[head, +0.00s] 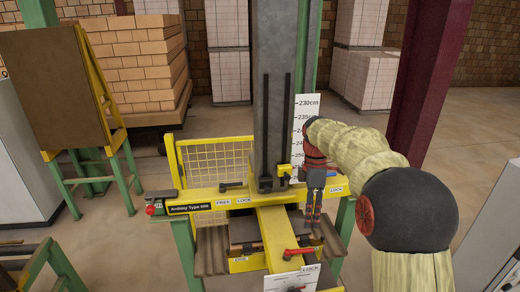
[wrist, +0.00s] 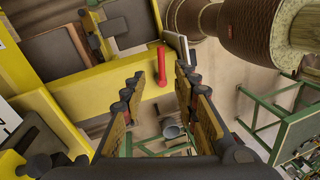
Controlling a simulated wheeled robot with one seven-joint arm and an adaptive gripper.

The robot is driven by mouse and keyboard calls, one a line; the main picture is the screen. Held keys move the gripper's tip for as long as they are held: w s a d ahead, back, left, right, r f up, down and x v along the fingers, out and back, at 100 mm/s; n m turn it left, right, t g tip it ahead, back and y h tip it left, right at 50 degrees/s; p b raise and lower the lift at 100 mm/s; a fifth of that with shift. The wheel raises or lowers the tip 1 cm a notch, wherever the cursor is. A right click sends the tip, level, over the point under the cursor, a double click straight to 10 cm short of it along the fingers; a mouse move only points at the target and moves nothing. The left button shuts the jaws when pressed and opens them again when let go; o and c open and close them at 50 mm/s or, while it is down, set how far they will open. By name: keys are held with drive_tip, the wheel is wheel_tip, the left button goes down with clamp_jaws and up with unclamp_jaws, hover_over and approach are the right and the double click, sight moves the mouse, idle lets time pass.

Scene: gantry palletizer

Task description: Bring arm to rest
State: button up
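My arm (head: 365,150) reaches in from the right of the head view, in a beige sleeve with a black ball-shaped joint. My gripper (head: 312,215) hangs downward at the right end of the yellow crossbeam (head: 215,198). In the wrist view its two fingers (wrist: 158,78) stand wide apart with nothing held between them. A red lever handle (wrist: 162,66) shows beyond the gap between the fingertips, against a yellow beam (wrist: 110,95). I cannot tell how far it is from the fingertips.
A grey column (head: 273,90) and a white height scale (head: 306,125) stand just left of my wrist. A yellow mesh guard (head: 215,165) is behind the crossbeam. A dark red post (head: 430,80) rises behind my arm. Brick stacks (head: 140,60) stand at the back. Bare floor lies between.

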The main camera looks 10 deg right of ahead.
drive_tip(key=s+f+m, duration=0.1)
drive_tip(key=m, duration=0.1)
drive_tip(key=f+m, duration=0.2)
drive_tip(key=m, duration=0.1)
drive_tip(key=s+f+m+b, duration=0.1)
drive_tip(key=m, duration=0.2)
drive_tip(key=shift+s+a+f+t, duration=0.2)
drive_tip(key=shift+s+f+t, duration=0.1)
drive_tip(key=shift+f+t, duration=0.1)
drive_tip(key=s+a+f+m+t+b, duration=0.2)
drive_tip(key=s+f+b, duration=0.3)
drive_tip(key=s+b, duration=0.3)
drive_tip(key=s+a+f+m+t+b, duration=0.2)
drive_tip(key=s+f+b, duration=0.3)
drive_tip(key=s+b, duration=0.3)
drive_tip(key=s+a+f+m+t+b, duration=0.2)
drive_tip(key=s+f+b, duration=0.3)
drive_tip(key=s+b, duration=0.3)
drive_tip(key=s+m+t, duration=0.1)
drive_tip(key=s, duration=0.1)
drive_tip(key=shift+s+a+m, duration=0.25)
drive_tip(key=shift+s+m, duration=0.05)
drive_tip(key=shift+s, duration=0.1)
drive_tip(key=shift+f, duration=0.15)
